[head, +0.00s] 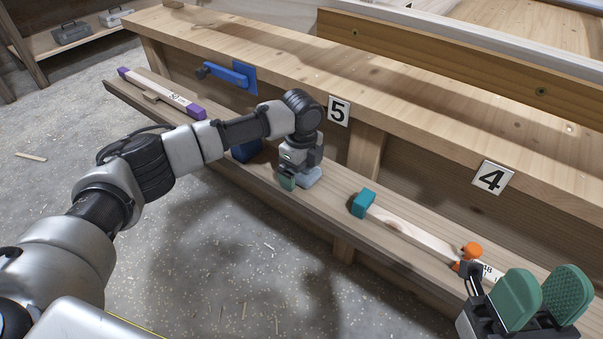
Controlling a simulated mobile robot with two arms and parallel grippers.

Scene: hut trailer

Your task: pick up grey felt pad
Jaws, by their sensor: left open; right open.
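A small pale grey pad (309,177), which looks like the grey felt pad, lies on the low wooden ledge below the number 5 sign. My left gripper (290,180) points down right at it, with a green fingertip at its left side. The gripper hides part of the pad, and I cannot tell whether they touch. The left gripper is open. My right gripper (540,300) is open and empty at the bottom right, its two green finger pads apart, well away from the pad.
On the ledge (345,222), a wooden bar with a teal end (363,203) and an orange piece (470,251) lies to the right. A purple-ended bar (162,94) lies far left. A blue object (245,151) sits behind my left arm. The workbench front rises behind the ledge.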

